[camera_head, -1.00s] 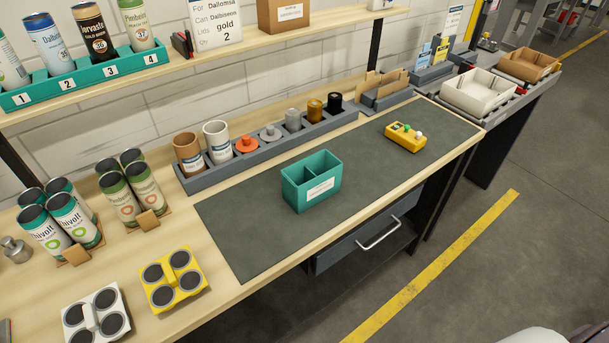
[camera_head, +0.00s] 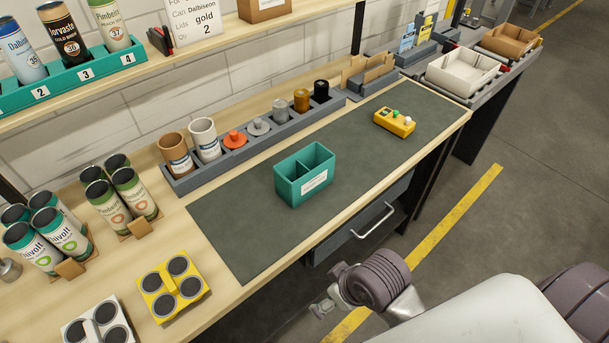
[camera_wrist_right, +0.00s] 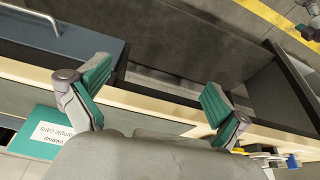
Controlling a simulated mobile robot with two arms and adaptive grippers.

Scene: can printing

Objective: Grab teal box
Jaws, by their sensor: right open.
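The teal box (camera_head: 304,176) stands upright on the dark mat in the head view. It is open at the top, has two compartments that look empty, and bears a white label on its front. In the right wrist view my right gripper (camera_wrist_right: 155,98) is open, its two teal-padded fingers wide apart with nothing between them. In the head view the right arm comes in at the lower right, in front of the table edge and apart from the box. A teal surface with a white label (camera_wrist_right: 55,138) shows beside the left finger; I cannot tell if it is the same box. My left gripper is out of view.
A grey rack (camera_head: 240,150) with cups, lids and small cans stands behind the mat (camera_head: 233,225). A yellow button box (camera_head: 395,122) is to the right. A yellow can holder (camera_head: 172,288) and several printed cans (camera_head: 133,190) are left. The mat around the box is clear.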

